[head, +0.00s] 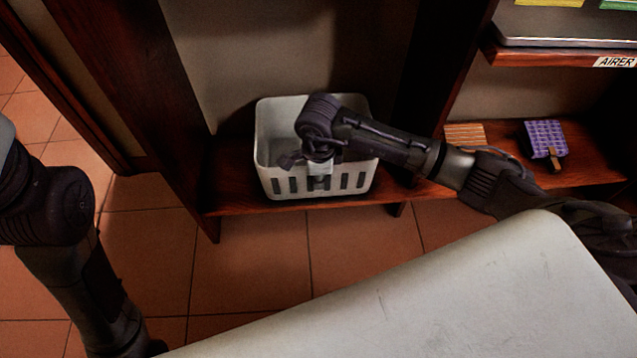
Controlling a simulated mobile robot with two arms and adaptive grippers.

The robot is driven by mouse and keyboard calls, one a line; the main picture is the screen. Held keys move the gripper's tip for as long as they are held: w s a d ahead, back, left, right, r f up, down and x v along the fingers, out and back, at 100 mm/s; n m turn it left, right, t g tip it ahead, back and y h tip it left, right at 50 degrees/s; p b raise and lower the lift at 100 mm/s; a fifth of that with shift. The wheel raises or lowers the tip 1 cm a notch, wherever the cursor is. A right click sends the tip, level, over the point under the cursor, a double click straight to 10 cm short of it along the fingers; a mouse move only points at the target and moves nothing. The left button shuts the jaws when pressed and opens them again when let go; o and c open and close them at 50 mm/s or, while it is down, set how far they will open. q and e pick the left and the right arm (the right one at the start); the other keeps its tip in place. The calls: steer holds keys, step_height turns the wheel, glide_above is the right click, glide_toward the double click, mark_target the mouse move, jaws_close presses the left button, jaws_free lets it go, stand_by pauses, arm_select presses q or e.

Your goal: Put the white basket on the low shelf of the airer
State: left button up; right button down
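The white basket (268,150) is a slotted open bin. It sits upright on the low wooden shelf (232,180) of the dark wood unit, near its front edge. My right arm reaches in from the right, and my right gripper (318,178) is at the basket's front wall, overlapping its rim. The wrist covers the finger area, so I cannot tell whether the fingers grip the wall. My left arm hangs at the left edge; its gripper is out of view.
A label reading AIRER (615,62) is on the upper shelf (560,56) at right. A purple patterned item (545,138) and a striped orange item (464,134) lie on the low shelf's right part. A dark upright post (435,75) divides the unit. Tiled floor (250,260) lies in front.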

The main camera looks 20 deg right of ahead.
steer(key=shift+f, duration=0.1)
steer(key=c, duration=1.8)
jaws_free()
steer(key=shift+f, duration=0.15)
steer(key=o, duration=0.5)
